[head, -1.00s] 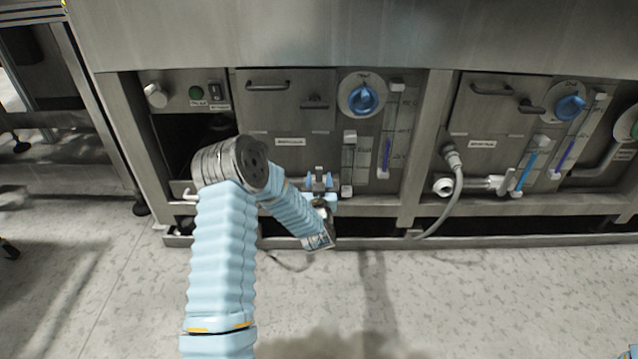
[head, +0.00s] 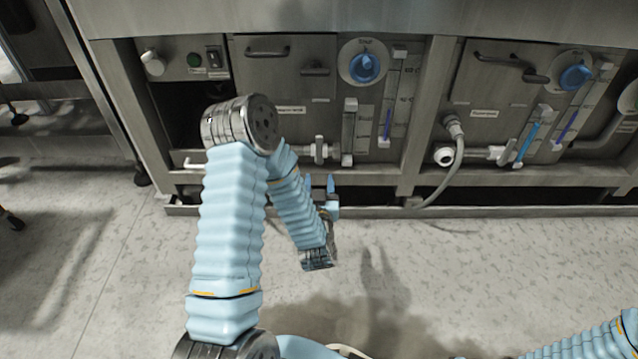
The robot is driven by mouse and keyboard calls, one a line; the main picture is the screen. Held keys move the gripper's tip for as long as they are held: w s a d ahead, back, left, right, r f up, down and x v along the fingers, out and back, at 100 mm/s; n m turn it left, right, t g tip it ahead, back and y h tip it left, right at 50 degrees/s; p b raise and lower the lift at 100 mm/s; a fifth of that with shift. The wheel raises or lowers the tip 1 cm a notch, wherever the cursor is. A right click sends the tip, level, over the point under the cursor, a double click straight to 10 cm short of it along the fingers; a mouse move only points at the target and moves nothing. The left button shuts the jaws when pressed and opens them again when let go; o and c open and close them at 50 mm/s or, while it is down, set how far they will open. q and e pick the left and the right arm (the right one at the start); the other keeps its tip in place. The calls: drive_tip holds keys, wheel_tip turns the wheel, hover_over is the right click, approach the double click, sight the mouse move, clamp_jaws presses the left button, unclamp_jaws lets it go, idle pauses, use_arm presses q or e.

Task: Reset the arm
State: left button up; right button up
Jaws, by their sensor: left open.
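My left arm, in a light blue sleeve, reaches in from the lower left of the head view and bends at a metal elbow joint. Its gripper (head: 320,184) is open, with two blue fingers pointing at the washer. It is empty and shows just below a small white valve (head: 320,150) on the pipe, with a visible gap between them. My right arm's sleeve shows at the bottom right corner; its gripper is out of view.
A low steel base rail (head: 480,211) runs along the floor (head: 450,270). The floor in front is clear.

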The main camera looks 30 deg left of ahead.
idle(0.3)
use_arm(q)
drive_tip(key=d+f+m+g+h, duration=0.25)
drive_tip(key=d+f+h, duration=0.35)
drive_tip(key=d+f, duration=0.3)
drive_tip(key=s+d+f+g+h, duration=0.6)
drive_tip(key=s+d+f+g, duration=0.25)
drive_tip(key=s+f, duration=0.25)
drive_tip(key=s+d+f+m+g+h, duration=0.1)
drive_tip(key=s+d+f+m+g, duration=0.2)
drive_tip(key=s, duration=0.6)
wheel_tip(320, 180, up, 14)
drive_tip(key=d+n+p, duration=0.1)
drive_tip(key=d+p, duration=0.1)
drive_tip(key=p, duration=1)
drive_tip(key=shift+s+f+g, duration=0.15)
drive_tip(key=shift+s+g, duration=0.05)
drive_tip(key=shift+g, duration=0.1)
